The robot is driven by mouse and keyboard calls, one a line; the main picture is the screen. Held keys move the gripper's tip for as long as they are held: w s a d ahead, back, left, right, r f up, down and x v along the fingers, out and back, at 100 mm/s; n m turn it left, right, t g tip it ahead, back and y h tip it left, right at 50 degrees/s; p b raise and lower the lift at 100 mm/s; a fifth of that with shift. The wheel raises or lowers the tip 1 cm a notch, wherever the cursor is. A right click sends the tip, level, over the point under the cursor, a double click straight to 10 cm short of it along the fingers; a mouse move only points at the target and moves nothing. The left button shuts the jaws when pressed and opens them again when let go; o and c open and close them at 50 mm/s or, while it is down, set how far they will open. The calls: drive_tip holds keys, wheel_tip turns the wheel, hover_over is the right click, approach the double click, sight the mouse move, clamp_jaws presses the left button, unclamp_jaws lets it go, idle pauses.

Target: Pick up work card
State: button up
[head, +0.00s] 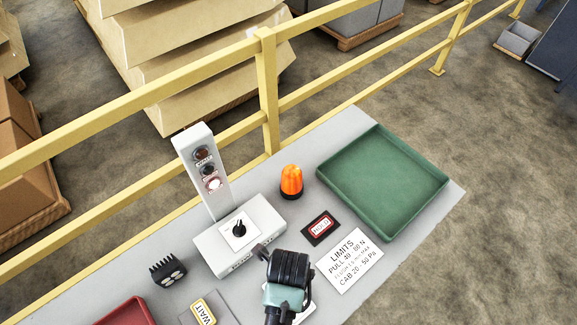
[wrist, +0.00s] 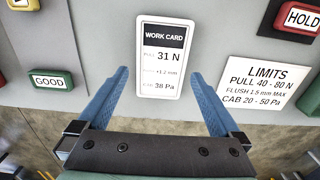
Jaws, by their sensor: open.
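The work card (wrist: 163,85) is a white card with a black header. It lies flat on the grey trolley top and reads "31 N" and "38 Pa"; the line between them is small. My gripper (wrist: 160,75) is open, with one blue finger at each side of the card's lower half and nothing held. Whether the fingers are at the card's height, I cannot tell. In the head view my arm hides most of the card, and only a white edge (head: 305,312) shows beside it.
A limits sign (head: 349,260) and a red HOLD block (head: 320,228) lie right of the card. A green GOOD block (wrist: 50,79) is left of it. Behind stand a switch box (head: 262,222) with a lamp post, an orange beacon (head: 291,182) and a green tray (head: 435,178). A yellow railing (head: 268,90) runs behind.

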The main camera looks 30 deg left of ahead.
drive_tip(key=shift+w+a+f, duration=0.1)
drive_tip(key=shift+f, duration=1.75)
drive_tip(key=c, duration=1.1)
drive_tip(key=shift+r, duration=0.1)
